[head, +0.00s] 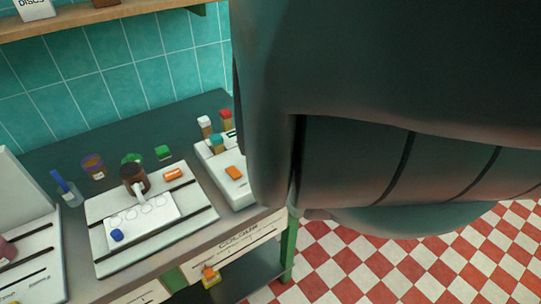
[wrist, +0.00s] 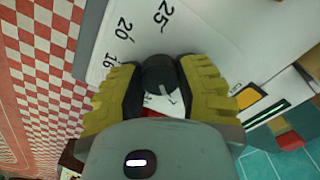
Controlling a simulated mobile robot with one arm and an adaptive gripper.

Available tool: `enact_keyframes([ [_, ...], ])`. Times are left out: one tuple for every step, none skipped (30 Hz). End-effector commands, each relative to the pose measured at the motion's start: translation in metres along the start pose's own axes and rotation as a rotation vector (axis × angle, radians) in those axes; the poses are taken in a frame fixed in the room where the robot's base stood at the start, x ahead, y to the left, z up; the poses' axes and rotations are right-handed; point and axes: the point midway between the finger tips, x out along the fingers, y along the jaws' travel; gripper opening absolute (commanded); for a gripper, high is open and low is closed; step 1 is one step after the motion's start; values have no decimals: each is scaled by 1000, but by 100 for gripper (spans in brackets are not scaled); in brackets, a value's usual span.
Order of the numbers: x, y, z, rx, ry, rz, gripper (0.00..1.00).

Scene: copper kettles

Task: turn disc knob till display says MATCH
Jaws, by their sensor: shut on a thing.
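In the wrist view my gripper (wrist: 159,84) has its two yellow ridged fingers shut on a dark disc knob (wrist: 158,72), one finger on each side. A pale pointer mark shows on the knob's lower right. The knob sits at a white dial panel (wrist: 205,42) printed with the numbers 25, 20 and 16; other markings are hidden by my gripper. A dark, green-edged strip (wrist: 267,112), possibly the display, lies to the right; I cannot read any word on it. In the head view my arm hides my gripper and the knob.
A drawer front (head: 232,252) is below. Red-and-white floor (head: 370,265) lies right.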

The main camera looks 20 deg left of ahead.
Motion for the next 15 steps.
enact_keyframes([
  [1,0,1,2,-1,0,0],
  [1,0,1,3,-1,0,0],
  [1,0,1,3,-1,0,0],
  [1,0,1,3,-1,0,0],
  [1,0,1,3,-1,0,0],
  [1,0,1,3,-1,0,0],
  [1,0,1,3,-1,0,0],
  [1,0,1,2,-1,0,0],
  [1,0,1,2,-1,0,0],
  [1,0,1,2,-1,0,0],
  [1,0,1,2,-2,0,37],
  [1,0,1,2,-1,0,41],
  [1,0,1,2,-1,0,44],
  [1,0,1,2,-1,0,47],
  [1,0,1,2,-1,0,51],
])
